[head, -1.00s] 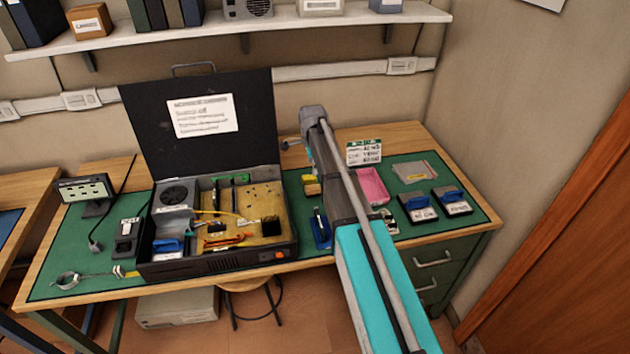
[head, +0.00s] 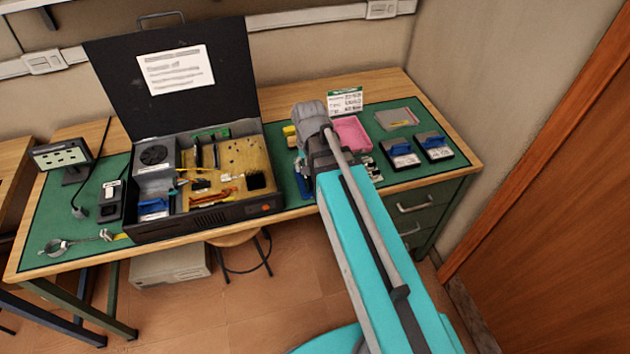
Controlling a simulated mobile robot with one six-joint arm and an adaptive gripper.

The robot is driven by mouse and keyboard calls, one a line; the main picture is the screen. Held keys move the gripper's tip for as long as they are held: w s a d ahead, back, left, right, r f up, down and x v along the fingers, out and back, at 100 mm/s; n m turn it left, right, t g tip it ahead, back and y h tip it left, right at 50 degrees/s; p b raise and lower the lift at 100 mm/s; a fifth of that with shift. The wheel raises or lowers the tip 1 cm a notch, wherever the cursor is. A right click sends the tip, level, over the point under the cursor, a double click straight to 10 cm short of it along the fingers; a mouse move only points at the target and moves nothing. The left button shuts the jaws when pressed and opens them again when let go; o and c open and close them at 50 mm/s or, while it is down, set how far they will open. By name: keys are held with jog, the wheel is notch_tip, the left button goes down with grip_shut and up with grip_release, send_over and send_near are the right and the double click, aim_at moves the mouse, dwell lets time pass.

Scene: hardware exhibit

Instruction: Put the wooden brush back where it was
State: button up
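I cannot make out the wooden brush for certain in the head view. My arm reaches over the bench just right of the open black case (head: 205,220), and its grey joint and teal link cover that part of the mat. My gripper is hidden behind the arm, so neither its fingers nor anything in them shows. A small yellow item (head: 290,131) lies left of the arm's grey joint, and another yellow piece (head: 122,237) lies at the case's front left corner; both are too small to name.
The green mat (head: 64,218) covers the bench. A sign (head: 345,101) stands behind. A small display (head: 61,154) stands left, and a wooden door (head: 560,200) is at right.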

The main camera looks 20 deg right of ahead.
jog(key=s+n, duration=0.3)
jog(key=s, duration=0.2)
jog(key=shift+s+a, duration=0.1)
jog(key=shift+s, duration=0.15)
dwell(1.0)
